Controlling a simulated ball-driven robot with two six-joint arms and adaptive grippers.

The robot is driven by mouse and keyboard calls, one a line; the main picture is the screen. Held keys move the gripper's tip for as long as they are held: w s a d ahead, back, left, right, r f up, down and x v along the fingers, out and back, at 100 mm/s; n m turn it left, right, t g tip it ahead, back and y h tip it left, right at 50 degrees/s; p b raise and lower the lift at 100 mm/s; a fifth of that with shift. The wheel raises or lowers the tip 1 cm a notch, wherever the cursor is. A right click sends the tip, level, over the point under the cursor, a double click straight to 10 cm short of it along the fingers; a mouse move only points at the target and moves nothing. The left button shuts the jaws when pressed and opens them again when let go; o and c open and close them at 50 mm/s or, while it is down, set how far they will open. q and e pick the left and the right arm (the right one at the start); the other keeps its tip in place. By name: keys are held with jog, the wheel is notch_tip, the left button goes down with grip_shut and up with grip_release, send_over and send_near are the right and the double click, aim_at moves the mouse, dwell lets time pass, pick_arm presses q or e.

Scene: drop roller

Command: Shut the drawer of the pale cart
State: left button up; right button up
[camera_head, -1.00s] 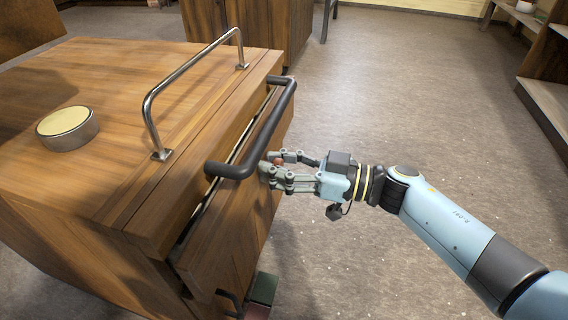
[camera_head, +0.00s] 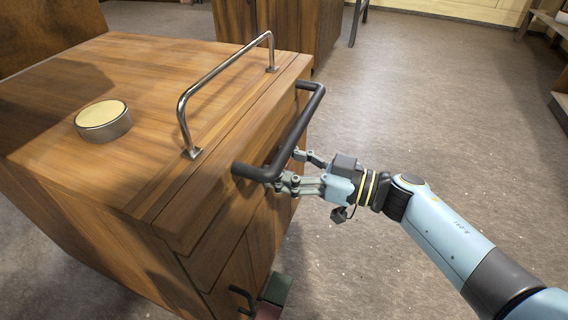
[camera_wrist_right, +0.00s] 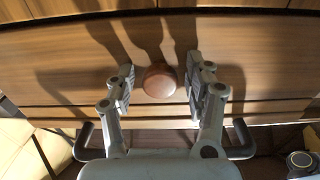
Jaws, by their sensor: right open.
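The pale cart is a wooden cabinet (camera_head: 60,165) at the left of the head view. Its drawer front (camera_head: 215,235) sits flush under the top, with no gap showing. A round red-brown knob (camera_wrist_right: 160,80) on the front shows in the wrist view. My right gripper (camera_head: 297,168) is at the drawer front, just under the black bar handle (camera_head: 300,125). In the wrist view my right gripper (camera_wrist_right: 160,84) is open, its fingers on either side of the knob. I cannot tell if they touch it. My left gripper is out of view.
A metal rail (camera_head: 225,70) and a round tin with a cream lid (camera_head: 103,120) are on the cart top. A dark green box-like thing (camera_head: 277,290) is low by the cart. Another wooden cabinet (camera_head: 290,30) stands behind.

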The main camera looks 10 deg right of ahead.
jog(key=v, duration=1.2)
jog(key=shift+a, duration=0.1)
